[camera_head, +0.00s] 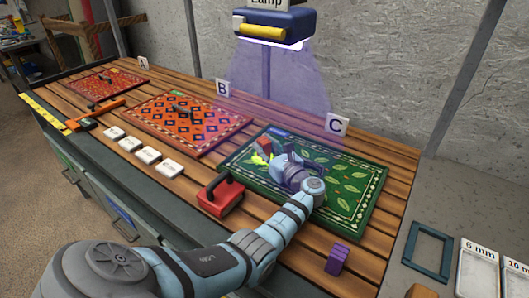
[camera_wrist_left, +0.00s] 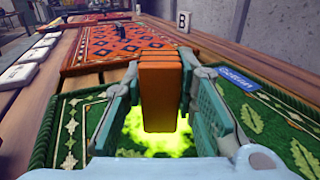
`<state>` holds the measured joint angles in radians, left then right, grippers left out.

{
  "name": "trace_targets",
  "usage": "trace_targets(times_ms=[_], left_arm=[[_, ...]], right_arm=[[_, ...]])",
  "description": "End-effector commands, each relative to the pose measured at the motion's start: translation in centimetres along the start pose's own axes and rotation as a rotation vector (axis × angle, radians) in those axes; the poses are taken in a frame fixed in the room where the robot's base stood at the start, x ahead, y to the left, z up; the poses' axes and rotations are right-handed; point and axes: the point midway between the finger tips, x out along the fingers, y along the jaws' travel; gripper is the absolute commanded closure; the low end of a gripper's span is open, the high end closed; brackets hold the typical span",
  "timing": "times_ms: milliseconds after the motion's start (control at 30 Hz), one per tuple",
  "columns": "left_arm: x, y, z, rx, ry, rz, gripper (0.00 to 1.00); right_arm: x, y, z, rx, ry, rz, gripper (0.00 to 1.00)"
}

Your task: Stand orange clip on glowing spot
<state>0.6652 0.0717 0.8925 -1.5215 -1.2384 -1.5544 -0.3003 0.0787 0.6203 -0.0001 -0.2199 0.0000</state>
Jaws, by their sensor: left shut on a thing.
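My left gripper (camera_head: 272,156) is over the left part of the green leaf-patterned rug (camera_head: 345,205) by sign C. In the left wrist view, its two teal fingers (camera_wrist_left: 160,100) are shut on the upright orange clip (camera_wrist_left: 160,85). The clip also shows in the head view (camera_head: 264,145), partly hidden by the gripper. The glowing yellow-green spot (camera_wrist_left: 150,140) lies on the rug just below the clip, partly covered by it. The spot also shows in the head view (camera_head: 258,159). I cannot tell whether the clip touches the rug. My right gripper is not in view.
A red block with a black handle (camera_head: 220,196) stands in front of the rug. A purple block (camera_head: 337,259) is at the front right. The lamp (camera_head: 274,24) hangs above. White tiles (camera_head: 147,155) and two orange-red rugs lie to the left.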

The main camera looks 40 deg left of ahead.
Motion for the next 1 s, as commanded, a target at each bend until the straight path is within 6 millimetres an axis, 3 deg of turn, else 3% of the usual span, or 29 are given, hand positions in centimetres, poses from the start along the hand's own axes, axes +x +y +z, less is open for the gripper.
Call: trace_targets(times_ms=[333,367,400,733,1000], left_arm=[[0.0,0.0,-0.4,0.0,-0.001,0.0,0.98],[0.0,0.0,-0.3,0.0,-0.001,0.0,0.7],[0.0,0.0,-0.3,0.0,-0.001,0.0,0.66],[-0.1,0.0,0.2,-0.001,0.0,0.0,0.66],[-5.7,0.0,0.1,0.0,0.002,-0.002,0.66]], right_arm=[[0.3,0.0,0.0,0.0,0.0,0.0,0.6],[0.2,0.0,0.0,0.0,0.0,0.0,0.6],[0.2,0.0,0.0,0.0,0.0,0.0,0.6],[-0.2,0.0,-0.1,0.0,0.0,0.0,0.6],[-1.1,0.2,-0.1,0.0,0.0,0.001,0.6]])
